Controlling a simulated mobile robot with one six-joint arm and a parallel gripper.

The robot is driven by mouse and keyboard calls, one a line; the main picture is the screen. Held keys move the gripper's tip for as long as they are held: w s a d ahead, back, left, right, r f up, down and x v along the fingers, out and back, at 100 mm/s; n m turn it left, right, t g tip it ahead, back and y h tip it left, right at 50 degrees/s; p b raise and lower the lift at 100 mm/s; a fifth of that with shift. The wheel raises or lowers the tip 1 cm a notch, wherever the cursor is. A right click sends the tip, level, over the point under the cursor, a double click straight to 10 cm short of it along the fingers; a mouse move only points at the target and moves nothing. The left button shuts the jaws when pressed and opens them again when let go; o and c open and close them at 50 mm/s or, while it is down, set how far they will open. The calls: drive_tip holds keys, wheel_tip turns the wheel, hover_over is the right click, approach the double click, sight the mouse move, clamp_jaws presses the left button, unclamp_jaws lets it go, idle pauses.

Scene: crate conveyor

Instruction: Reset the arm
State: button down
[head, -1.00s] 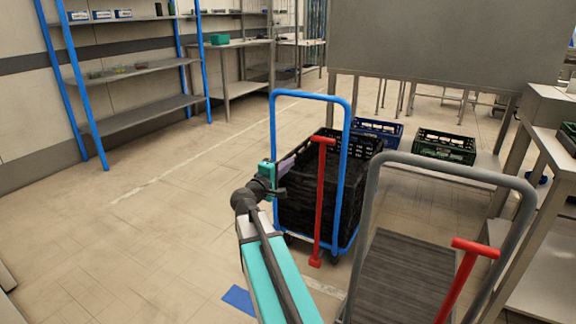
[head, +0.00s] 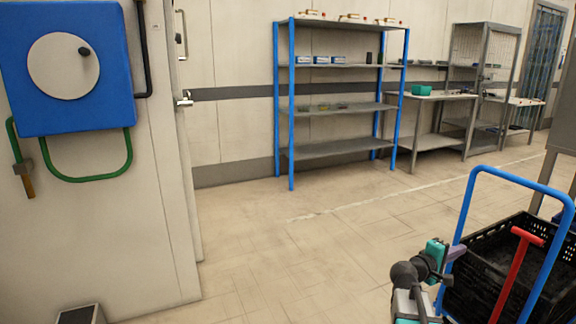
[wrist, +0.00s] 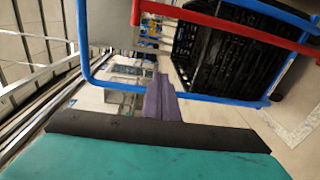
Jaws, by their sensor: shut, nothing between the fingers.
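My gripper (head: 456,252) is at the lower right of the head view, at the end of my arm. In the wrist view its purple fingers (wrist: 161,98) are together with nothing between them. It appears close to the blue handle (head: 470,205) of a cart; I cannot tell if they touch. The wrist view shows the same blue handle (wrist: 84,45), red bar (wrist: 215,24) and black crate (wrist: 222,62) tilted.
A blue-posted shelf (head: 345,148) with small boxes stands against the back wall. Steel tables (head: 430,97) are to its right. A blue wall box (head: 65,65) with a green handle hangs at the left. The floor (head: 260,240) in the middle is clear.

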drive_tip(key=s+a+f+g+y+p, duration=0.25)
drive_tip(key=s+a+f+p, duration=0.35)
drive_tip(key=a+f+p, duration=0.3)
drive_tip(key=s+a+f+g+y+p, duration=0.2)
drive_tip(key=s+a+f+y+p, duration=0.2)
drive_tip(key=s+a+f+p, duration=0.5)
drive_tip(key=s+a+f+m+g+y+p, duration=0.2)
drive_tip(key=s+a+f+g+y+p, duration=0.1)
drive_tip(key=s+a, duration=0.7)
drive_tip(key=s+a+f+m+g+y+p, duration=0.3)
drive_tip(key=s+a+f+g+y, duration=0.2)
drive_tip(key=s+a, duration=0.5)
drive_tip(key=s+f+y, duration=0.1)
drive_tip(key=s+f, duration=0.1)
drive_tip(key=s, duration=0.4)
drive_tip(key=shift+s+f, duration=0.25)
drive_tip(key=shift+f, duration=0.1)
drive_tip(key=shift+a, duration=0.1)
